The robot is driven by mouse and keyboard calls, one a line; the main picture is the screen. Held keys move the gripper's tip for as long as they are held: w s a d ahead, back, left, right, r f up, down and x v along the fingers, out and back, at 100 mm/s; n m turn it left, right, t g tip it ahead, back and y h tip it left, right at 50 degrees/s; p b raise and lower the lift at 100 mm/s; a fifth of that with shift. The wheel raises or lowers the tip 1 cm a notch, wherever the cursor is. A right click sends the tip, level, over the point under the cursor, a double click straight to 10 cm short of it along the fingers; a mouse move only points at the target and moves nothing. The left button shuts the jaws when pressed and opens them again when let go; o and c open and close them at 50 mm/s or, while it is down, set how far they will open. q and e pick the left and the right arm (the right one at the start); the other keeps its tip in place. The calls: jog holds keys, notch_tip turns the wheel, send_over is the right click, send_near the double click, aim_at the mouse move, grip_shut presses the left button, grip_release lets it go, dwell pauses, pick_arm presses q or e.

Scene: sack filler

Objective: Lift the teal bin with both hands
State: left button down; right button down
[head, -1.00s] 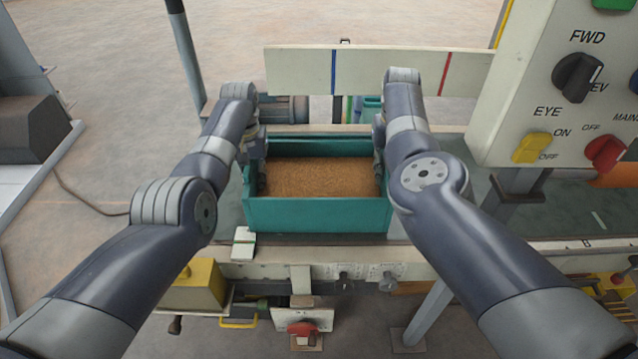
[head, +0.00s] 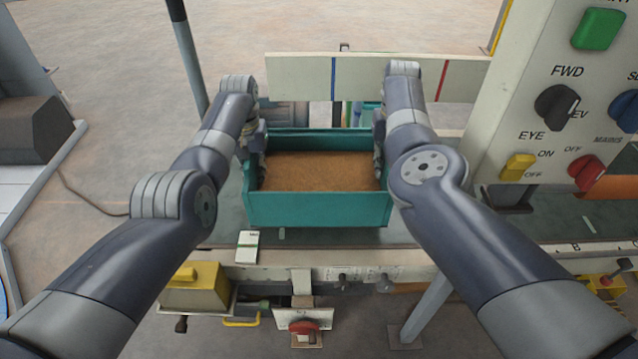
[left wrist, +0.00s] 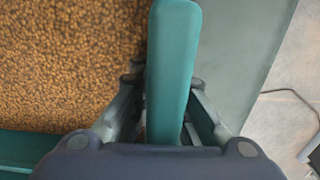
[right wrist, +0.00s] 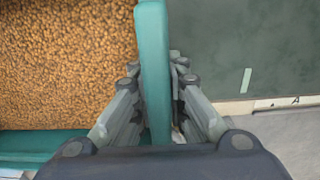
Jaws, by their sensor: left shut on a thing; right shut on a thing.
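The teal bin (head: 318,210) is in the middle of the head view, full of brown grain (head: 318,172). My left gripper (head: 256,158) is shut on its left wall; in the left wrist view the wall (left wrist: 174,60) runs between the two fingers (left wrist: 165,110). My right gripper (head: 380,150) is shut on its right wall; in the right wrist view the wall (right wrist: 153,60) stands between the fingers (right wrist: 155,105). The bin looks level and appears raised above the conveyor belt; the exact gap cannot be told.
A grey-green belt (head: 450,225) runs under the bin. A pale board (head: 390,78) with blue and red stripes stands behind. A control panel (head: 560,110) is at the right, near my right arm.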

pick_arm(q)
jog(key=shift+r, duration=0.3)
dwell(0.4)
